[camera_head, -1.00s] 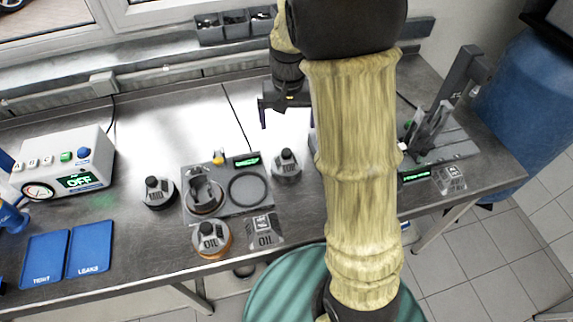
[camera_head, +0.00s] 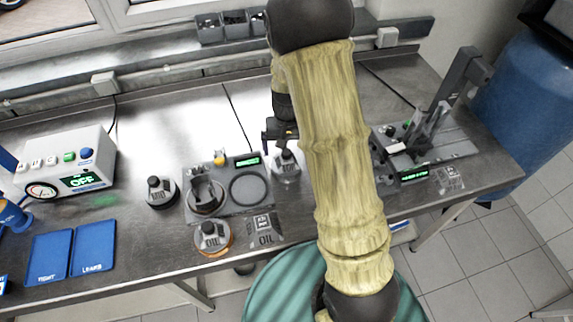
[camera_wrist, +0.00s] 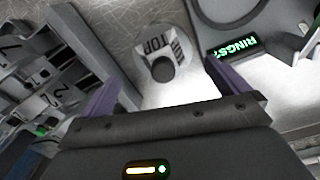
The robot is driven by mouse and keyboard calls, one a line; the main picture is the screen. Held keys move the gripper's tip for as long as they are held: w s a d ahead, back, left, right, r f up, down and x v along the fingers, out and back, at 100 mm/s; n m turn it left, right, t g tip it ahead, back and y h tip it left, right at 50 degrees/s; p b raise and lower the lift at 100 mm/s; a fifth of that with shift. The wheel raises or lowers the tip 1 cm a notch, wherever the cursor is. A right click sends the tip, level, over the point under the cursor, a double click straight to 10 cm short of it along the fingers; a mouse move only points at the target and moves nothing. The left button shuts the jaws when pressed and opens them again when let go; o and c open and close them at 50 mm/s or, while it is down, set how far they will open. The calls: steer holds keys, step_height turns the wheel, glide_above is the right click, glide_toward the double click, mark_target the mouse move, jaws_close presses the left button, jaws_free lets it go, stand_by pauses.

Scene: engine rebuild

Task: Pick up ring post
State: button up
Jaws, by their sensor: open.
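A grey ring post marked TOP (camera_head: 286,167), with a black knob on top, stands upright on the bench right of the ring fixture. In the wrist view the same post (camera_wrist: 166,55) shows between and beyond my two purple fingertips, apart from both. My gripper (camera_wrist: 168,92) is open and empty. In the head view my gripper (camera_head: 280,132) hangs above and just behind this post, partly hidden by my arm. Two similar posts stand further left: one marked MID (camera_head: 160,190) and one marked OIL (camera_head: 212,236) with a copper-coloured rim at its base.
The grey ring fixture (camera_head: 228,214) has a round recess and a green display. A tester box (camera_head: 66,168) and two blue trays (camera_head: 92,248) are on the left. Bins (camera_head: 222,27) line the back.

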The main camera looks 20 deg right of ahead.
steer(key=shift+w+a+f+p, duration=0.1)
steer(key=shift+f+p, duration=0.35)
steer(key=shift+f, duration=0.85)
steer(key=shift+w+a+f+p, duration=0.1)
steer(key=shift+f+p, duration=0.3)
steer(key=shift+f, duration=0.9)
steer(key=c, duration=1)
steer(key=shift+r, duration=0.1)
step_height(320, 180, up, 10)
steer(key=shift+f+b, duration=0.1)
steer(key=shift+b, duration=0.8)
steer(key=shift+w, duration=0.1)
